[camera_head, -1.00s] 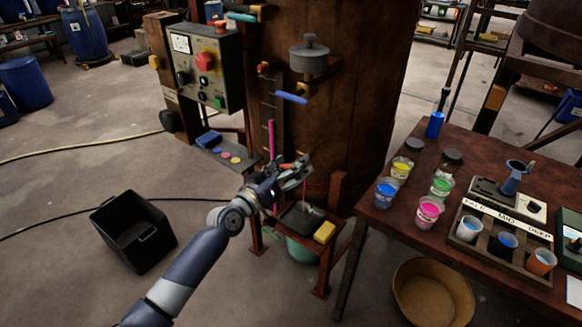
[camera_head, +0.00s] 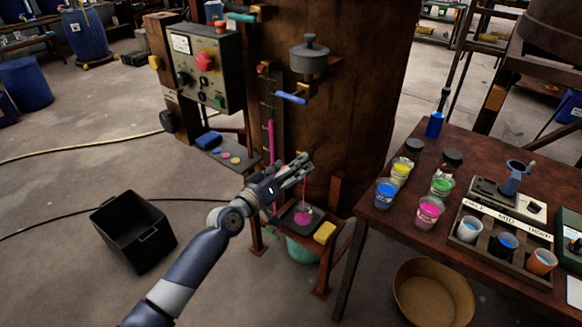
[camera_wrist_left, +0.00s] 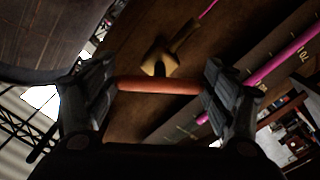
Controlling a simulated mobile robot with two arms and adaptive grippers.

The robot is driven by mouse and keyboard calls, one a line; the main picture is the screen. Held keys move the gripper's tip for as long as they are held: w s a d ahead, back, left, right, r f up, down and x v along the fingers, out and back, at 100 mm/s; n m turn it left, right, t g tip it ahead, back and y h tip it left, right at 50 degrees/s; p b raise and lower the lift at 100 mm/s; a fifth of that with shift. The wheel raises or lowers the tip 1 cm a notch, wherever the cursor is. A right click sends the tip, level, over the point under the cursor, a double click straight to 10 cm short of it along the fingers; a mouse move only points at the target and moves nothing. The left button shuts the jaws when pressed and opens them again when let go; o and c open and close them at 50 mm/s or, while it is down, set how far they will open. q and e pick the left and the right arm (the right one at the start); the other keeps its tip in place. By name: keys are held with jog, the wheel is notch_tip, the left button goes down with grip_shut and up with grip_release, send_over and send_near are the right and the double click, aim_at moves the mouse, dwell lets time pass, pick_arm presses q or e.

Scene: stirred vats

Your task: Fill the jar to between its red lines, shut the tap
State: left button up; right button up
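My left gripper (camera_head: 300,170) is at the tap low on the rusty vat. In the left wrist view its fingers (camera_wrist_left: 160,92) are wide apart, with the orange-red tap handle (camera_wrist_left: 160,86) lying across the gap; I cannot tell whether they press on its ends. The brass tap body (camera_wrist_left: 168,58) shows beyond it. A thin pink stream (camera_head: 304,192) falls into the small jar (camera_head: 304,216) on the stand below. Pink shows in the jar, but its red lines and exact level are too small to read. My right gripper is not in view.
A yellow sponge (camera_head: 325,232) lies on the stand beside the jar. The sight gauge (camera_head: 270,135) with its pink column and a control box (camera_head: 205,72) are up and left. The table (camera_head: 372,208) at right holds several colour cups. A black bin (camera_head: 133,230) stands on the floor.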

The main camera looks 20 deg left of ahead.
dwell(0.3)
pick_arm(q)
jog(key=v, duration=1.2)
dwell(6.5)
